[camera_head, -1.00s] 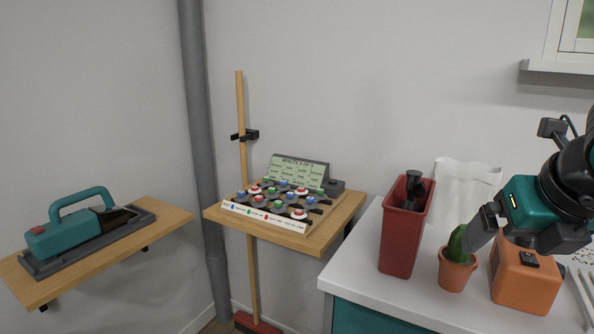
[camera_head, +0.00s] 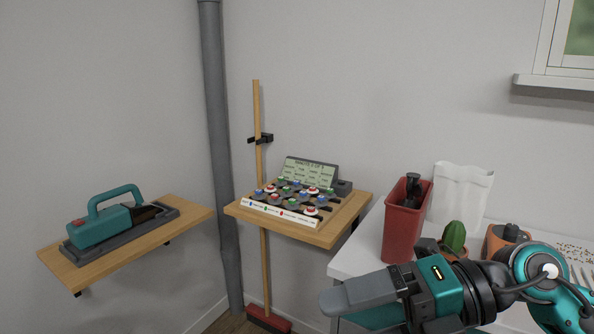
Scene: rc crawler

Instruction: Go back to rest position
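My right gripper (camera_head: 350,295) comes in from the right and lies low in the picture, pointing left in front of the counter's near edge. Its grey fingers show from the side, so I cannot tell whether they are open or shut. I see no object held in it. My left gripper is out of view.
The white counter (camera_head: 352,256) carries a red bin (camera_head: 397,236), a potted cactus (camera_head: 453,238), partly hidden behind my arm, an orange container (camera_head: 495,240) and a white bag (camera_head: 460,192). Wooden shelves hold a button panel (camera_head: 290,198) and a teal handheld device (camera_head: 105,222).

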